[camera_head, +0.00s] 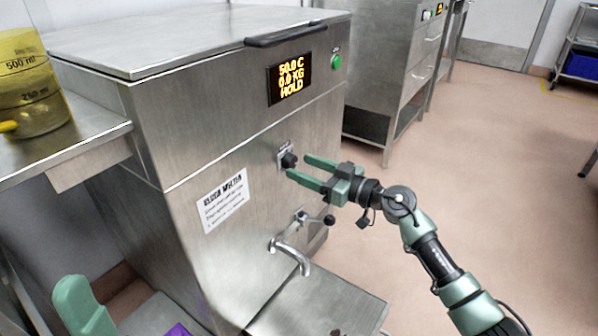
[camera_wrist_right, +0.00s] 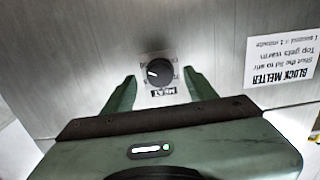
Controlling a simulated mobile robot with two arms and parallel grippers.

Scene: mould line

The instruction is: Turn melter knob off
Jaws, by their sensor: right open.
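The melter (camera_head: 240,125) is a steel cabinet with a lit display (camera_head: 289,78) reading 50.0 C, 0.0 KG, HOLD. Its black knob (camera_head: 289,160) sits on a small plate on the front face.
Below the knob are a tap (camera_head: 290,256) with a black-ended lever and a steel shelf (camera_head: 325,300). A paper sign (camera_head: 222,200) is left of the knob. A yellow measuring jug (camera_head: 28,85) stands on the left counter. Open floor (camera_head: 500,180) lies to the right.

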